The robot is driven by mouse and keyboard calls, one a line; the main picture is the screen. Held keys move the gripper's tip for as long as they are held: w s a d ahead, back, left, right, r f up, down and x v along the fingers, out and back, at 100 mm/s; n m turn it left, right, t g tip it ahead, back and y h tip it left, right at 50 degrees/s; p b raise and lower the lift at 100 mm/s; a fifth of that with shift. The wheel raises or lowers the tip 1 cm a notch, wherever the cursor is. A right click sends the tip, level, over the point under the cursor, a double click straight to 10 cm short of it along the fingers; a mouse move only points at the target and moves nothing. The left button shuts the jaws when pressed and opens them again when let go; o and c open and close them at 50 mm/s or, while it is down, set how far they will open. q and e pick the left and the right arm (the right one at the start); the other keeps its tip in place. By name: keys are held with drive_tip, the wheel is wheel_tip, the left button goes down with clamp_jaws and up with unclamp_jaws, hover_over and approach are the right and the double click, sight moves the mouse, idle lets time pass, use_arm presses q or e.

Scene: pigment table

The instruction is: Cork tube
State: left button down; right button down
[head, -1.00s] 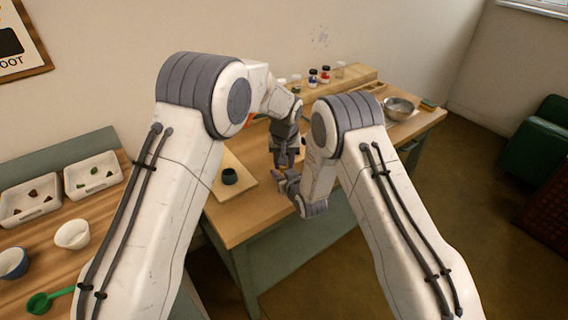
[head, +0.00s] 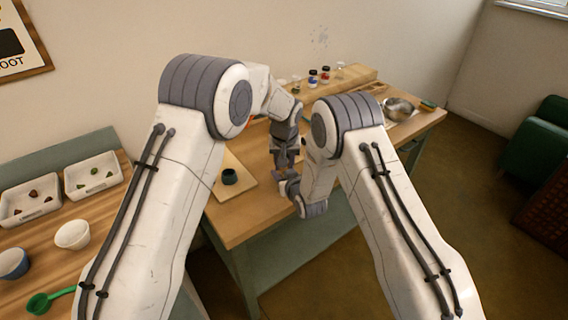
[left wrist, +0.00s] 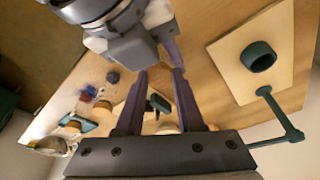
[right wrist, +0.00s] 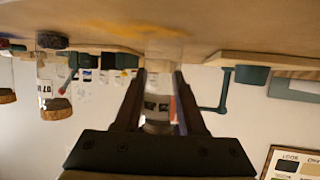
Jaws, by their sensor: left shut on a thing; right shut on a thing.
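A clear glass tube (right wrist: 157,98) with a dark marked label stands between the fingers of my right gripper (right wrist: 162,80) in the right wrist view, which looks upside down. My right gripper is shut on it. My left gripper (head: 285,160) points down just above my right gripper (head: 287,185) in the head view. In the left wrist view the left fingers (left wrist: 159,75) reach to the right gripper (left wrist: 135,45). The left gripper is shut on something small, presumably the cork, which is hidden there. Whether the cork touches the tube cannot be told.
A dark green holder (head: 229,176) stands on a pale board (head: 240,197) left of the grippers. Several pigment vials (head: 313,76) line the back ledge. A metal bowl (head: 398,107) stands at the right. The table front (head: 240,228) is clear.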

use_arm(q)
drive_tip(key=shift+a+f, duration=0.1)
drive_tip(key=shift+f, duration=0.45)
use_arm(e)
drive_tip(key=shift+s+a, duration=0.1)
drive_tip(key=shift+s, duration=0.05)
use_arm(q)
drive_tip(key=c, duration=0.8)
unclamp_jaws()
drive_tip(key=shift+s, duration=0.1)
drive_tip(key=shift+c, duration=0.2)
drive_tip(key=shift+v, duration=2.15)
use_arm(e)
drive_tip(key=shift+f, duration=0.1)
use_arm(q)
drive_tip(key=shift+r, duration=0.1)
drive_tip(key=c, duration=0.4)
drive_tip(key=shift+c, duration=0.2)
drive_tip(key=shift+f, duration=0.25)
